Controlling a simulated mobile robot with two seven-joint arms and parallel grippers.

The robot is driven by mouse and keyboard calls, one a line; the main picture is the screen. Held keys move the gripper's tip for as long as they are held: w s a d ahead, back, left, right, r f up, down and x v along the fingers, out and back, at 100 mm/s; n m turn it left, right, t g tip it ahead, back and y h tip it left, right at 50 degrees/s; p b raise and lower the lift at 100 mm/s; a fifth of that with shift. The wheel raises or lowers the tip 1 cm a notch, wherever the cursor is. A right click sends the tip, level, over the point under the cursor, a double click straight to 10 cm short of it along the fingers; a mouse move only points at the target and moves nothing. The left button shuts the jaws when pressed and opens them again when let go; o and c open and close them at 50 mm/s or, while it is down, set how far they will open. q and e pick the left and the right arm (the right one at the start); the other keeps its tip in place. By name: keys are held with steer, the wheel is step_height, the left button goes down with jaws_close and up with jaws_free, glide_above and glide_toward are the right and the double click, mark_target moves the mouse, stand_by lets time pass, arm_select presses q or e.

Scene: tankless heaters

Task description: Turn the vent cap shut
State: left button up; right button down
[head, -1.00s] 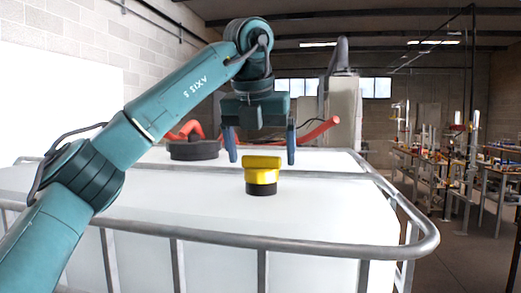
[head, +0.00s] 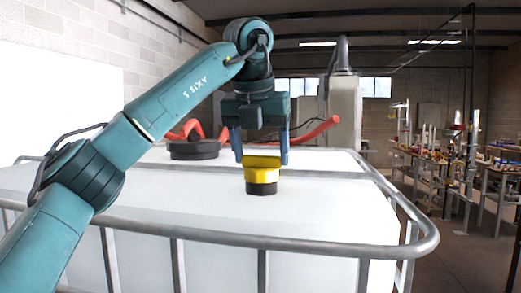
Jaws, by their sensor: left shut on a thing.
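The vent cap (head: 261,174) is yellow with a black base and stands upright on top of the white tank (head: 330,205). My left gripper (head: 262,160) comes down over it from above. Its two blue fingers are on either side of the cap's yellow top and are shut on it. The exact contact at the fingertips is small and hard to make out. My right gripper is not in view.
A grey metal tube frame (head: 262,243) runs around the tank's top edge. A wide black lid (head: 194,149) sits behind on the tank, with a red pipe (head: 317,131) beyond. Cluttered workbenches (head: 425,157) stand at the right. The tank top around the cap is clear.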

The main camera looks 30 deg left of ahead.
arm_select(q)
steer(key=shift+m, duration=0.3)
steer(key=m+h, duration=0.1)
steer(key=m, duration=0.2)
steer(key=shift+a+m+h, duration=0.15)
steer(key=shift+m+h, duration=0.15)
steer(key=shift+h, duration=0.1)
steer(key=m, duration=0.2)
steer(key=m+h, duration=0.1)
steer(key=m, duration=0.1)
steer(key=shift+a+m+h, duration=0.1)
steer(key=shift+m+h, duration=0.2)
steer(key=m, duration=0.2)
steer(key=m+g+h, duration=0.1)
steer(key=m, duration=0.1)
steer(key=shift+w+g, duration=0.1)
steer(key=shift+g, duration=0.2)
steer(key=m, duration=0.2)
steer(key=m+g+h, duration=0.1)
steer(key=m, duration=0.1)
steer(key=shift+w+a+r+g, duration=0.1)
steer(key=shift+g, duration=0.2)
steer(key=shift+m, duration=0.4)
steer(key=o, duration=1)
